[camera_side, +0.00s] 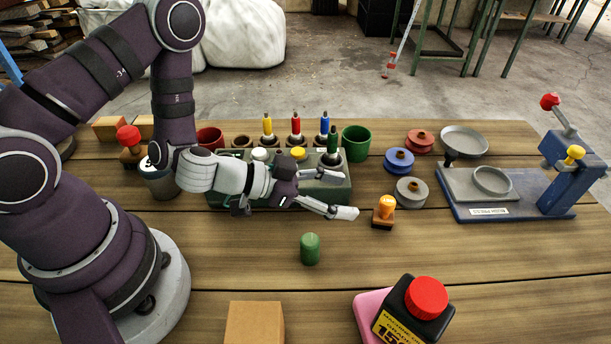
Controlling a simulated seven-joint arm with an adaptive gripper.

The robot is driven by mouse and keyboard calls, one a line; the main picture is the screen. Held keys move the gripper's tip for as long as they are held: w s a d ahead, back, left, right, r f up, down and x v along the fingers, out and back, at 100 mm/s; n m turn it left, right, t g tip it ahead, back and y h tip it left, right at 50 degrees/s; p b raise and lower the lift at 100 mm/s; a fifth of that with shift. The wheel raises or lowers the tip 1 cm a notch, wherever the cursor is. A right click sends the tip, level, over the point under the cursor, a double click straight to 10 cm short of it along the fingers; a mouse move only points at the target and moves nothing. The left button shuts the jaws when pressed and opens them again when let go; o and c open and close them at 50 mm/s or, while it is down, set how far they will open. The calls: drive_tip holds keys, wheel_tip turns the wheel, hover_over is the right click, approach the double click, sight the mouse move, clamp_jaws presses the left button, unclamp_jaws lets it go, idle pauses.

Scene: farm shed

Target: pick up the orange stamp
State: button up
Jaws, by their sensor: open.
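The orange stamp (384,211) stands upright on the wooden table, right of the middle. It has a rounded orange handle on a square brown base. My gripper (350,193) reaches in from the left, its two fingers spread apart and pointing right toward the stamp. The fingertips are just left of the stamp, with nothing between them. The lower fingertip comes close to the stamp's base; I cannot tell how wide the gap is.
A green rack (335,190) with several coloured markers stands behind my gripper. A grey spool (411,192) and a blue spool (399,160) sit behind the stamp. A blue press (560,180) is at right, a green cylinder (310,249) in front, a black bottle (415,312) at the front edge.

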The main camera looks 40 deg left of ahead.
sight(385, 201)
drive_tip(key=shift+w+d+f, duration=0.25)
drive_tip(key=shift+w+d, duration=0.7)
drive_tip(key=shift+w, duration=0.1)
drive_tip(key=shift+w+d+f, duration=0.2)
drive_tip(key=shift+w, duration=0.25)
drive_tip(key=x, duration=0.3)
drive_tip(key=f+x, duration=0.1)
drive_tip(key=x, duration=0.1)
drive_tip(key=shift+w+a, duration=0.15)
drive_tip(key=shift+a, duration=0.05)
clamp_jaws()
